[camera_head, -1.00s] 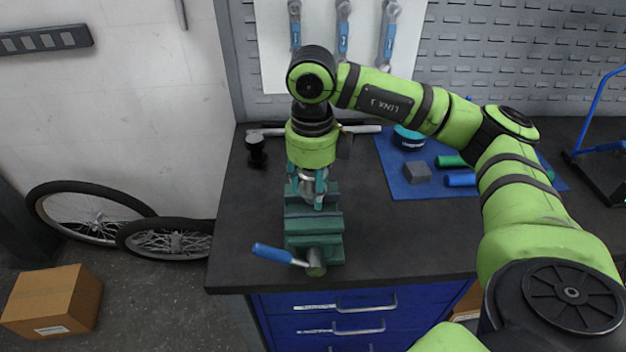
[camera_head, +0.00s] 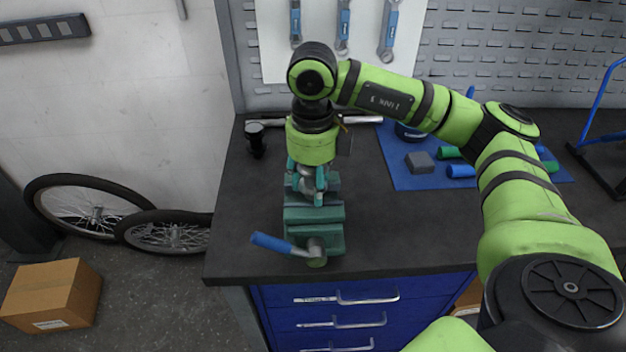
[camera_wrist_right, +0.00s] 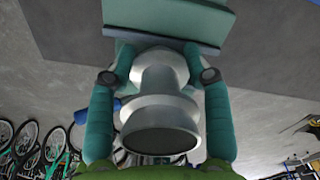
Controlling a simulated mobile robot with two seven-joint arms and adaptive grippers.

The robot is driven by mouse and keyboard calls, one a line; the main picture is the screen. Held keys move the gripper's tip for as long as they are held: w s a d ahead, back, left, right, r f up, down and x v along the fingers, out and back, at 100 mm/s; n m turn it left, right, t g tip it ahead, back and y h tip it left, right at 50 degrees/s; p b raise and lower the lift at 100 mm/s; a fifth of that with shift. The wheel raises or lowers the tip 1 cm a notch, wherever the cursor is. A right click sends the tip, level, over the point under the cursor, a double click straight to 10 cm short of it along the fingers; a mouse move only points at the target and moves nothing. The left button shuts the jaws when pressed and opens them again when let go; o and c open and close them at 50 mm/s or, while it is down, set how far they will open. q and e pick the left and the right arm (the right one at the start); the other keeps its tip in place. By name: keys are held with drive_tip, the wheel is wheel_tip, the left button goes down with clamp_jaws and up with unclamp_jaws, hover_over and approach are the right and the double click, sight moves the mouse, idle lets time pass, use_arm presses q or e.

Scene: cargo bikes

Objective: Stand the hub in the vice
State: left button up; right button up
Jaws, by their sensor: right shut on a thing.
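The hub (camera_wrist_right: 160,105), a silvery spool shape with wide flanges, is between the two teal fingers of my right gripper (camera_wrist_right: 158,75) in the right wrist view. The fingers are shut on its narrower part. In the head view the right gripper (camera_head: 308,185) points down over the green vice (camera_head: 314,214), and only a bit of the hub shows between the fingers. The vice also shows in the right wrist view (camera_wrist_right: 165,20), just beyond the fingertips. Whether the hub touches the jaws I cannot tell. My left gripper is not in view.
The vice's blue-handled lever (camera_head: 272,243) sticks out at the bench's front edge. A blue mat (camera_head: 410,178) with a grey block (camera_head: 419,161) and green and blue grips lies to the right. A small black item (camera_head: 255,138) stands at the left.

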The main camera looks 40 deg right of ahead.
idle(0.7)
drive_tip(key=o, duration=1.4)
drive_tip(key=shift+o, duration=0.2)
wheel_tip(320, 180, up, 12)
drive_tip(key=shift+f, duration=0.1)
